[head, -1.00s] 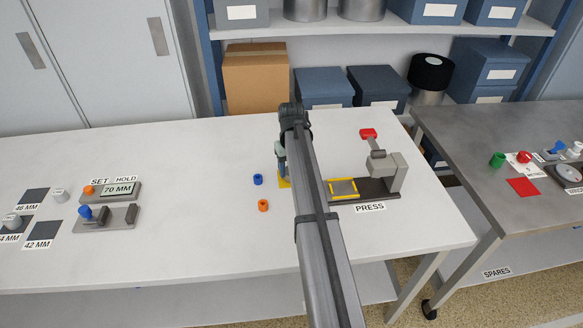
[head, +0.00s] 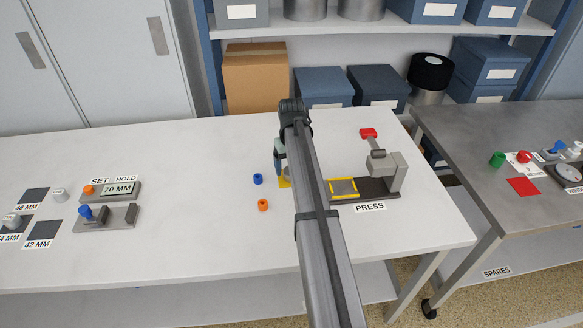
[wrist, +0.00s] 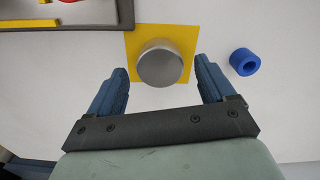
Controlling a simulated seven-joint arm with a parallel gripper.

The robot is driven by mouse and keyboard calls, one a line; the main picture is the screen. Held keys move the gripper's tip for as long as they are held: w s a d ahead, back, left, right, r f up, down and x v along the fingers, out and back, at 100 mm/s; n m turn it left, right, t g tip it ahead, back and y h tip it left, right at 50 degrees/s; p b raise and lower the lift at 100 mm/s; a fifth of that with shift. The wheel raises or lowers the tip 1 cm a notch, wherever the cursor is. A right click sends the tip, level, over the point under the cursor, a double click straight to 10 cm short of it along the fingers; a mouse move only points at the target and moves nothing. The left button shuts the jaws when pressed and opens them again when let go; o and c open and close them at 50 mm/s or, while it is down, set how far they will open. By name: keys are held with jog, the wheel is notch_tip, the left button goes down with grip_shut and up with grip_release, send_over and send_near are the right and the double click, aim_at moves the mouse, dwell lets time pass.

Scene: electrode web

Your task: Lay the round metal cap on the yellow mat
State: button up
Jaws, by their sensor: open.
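The round metal cap (wrist: 160,66) is on the yellow mat (wrist: 134,40) in the wrist view, with its near edge at or slightly past the mat's near edge. My gripper (wrist: 160,74) is open, with one blue finger on each side of the cap and visible gaps between. The fingers do not touch it. In the head view my gripper (head: 279,150) is over the yellow mat (head: 285,184), and my arm hides much of both. The exact height of the fingers above the mat is hard to tell.
A blue ring (wrist: 244,62) lies right of the mat in the wrist view. An orange ring (head: 263,205) lies nearby on the white table. The press (head: 385,175), with its yellow-framed plate, stands close on the right.

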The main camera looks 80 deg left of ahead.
notch_tip(320, 180, up, 11)
dwell(0.4)
dwell(0.5)
